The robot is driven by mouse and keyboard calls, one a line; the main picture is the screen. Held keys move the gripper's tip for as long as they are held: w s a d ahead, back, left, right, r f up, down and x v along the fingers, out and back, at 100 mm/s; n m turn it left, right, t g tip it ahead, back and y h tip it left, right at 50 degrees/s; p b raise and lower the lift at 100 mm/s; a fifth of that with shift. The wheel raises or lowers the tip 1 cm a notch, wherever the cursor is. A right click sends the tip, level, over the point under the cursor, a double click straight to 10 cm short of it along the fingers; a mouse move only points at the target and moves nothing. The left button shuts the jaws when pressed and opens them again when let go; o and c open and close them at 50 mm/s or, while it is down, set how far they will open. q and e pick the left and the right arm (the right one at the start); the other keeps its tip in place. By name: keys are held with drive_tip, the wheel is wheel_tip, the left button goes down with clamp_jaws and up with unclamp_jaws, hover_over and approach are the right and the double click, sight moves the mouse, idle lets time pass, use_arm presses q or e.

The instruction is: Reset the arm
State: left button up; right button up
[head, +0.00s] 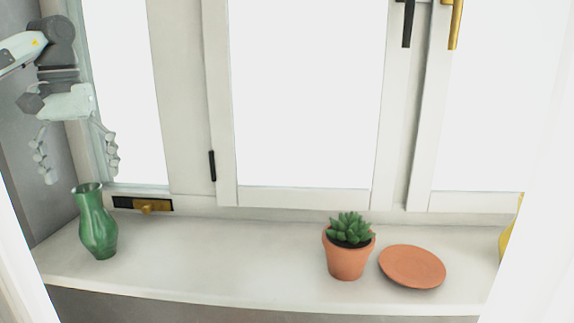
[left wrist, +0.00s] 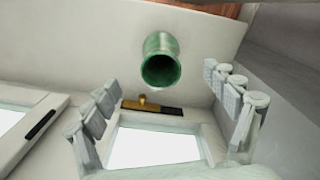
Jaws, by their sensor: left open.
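My left gripper (head: 77,160) hangs at the upper left of the head view, pointing down above the green vase (head: 98,225). Its fingers are spread wide with nothing between them. In the left wrist view the open fingers (left wrist: 172,112) stand at both sides, and the vase (left wrist: 160,62) shows beyond them, mouth toward the camera. The vase stands upright on the left part of the white sill (head: 215,262), apart from the gripper. My right gripper is not in view.
A potted succulent (head: 347,260) stands on the sill right of centre, with an empty terracotta saucer (head: 412,267) beside it. A yellow object (head: 508,232) is partly hidden at the right. A window with a brass latch (head: 146,206) rises behind. The sill between vase and pot is clear.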

sight(75, 191)
use_arm(q)
wheel_tip(75, 191, down, 12)
drive_tip(key=shift+a+r, duration=0.1)
drive_tip(key=shift+r, duration=0.05)
wheel_tip(75, 191, up, 8)
drive_tip(key=shift+w+r, duration=0.1)
drive_tip(key=shift+r, duration=0.15)
drive_tip(key=shift+s+a+f, duration=0.35)
drive_tip(key=shift+s+a, duration=0.1)
drive_tip(key=shift+a, duration=0.15)
drive_tip(key=shift+s+a, duration=0.15)
drive_tip(key=shift+s, duration=0.1)
drive_tip(key=shift+f, duration=0.1)
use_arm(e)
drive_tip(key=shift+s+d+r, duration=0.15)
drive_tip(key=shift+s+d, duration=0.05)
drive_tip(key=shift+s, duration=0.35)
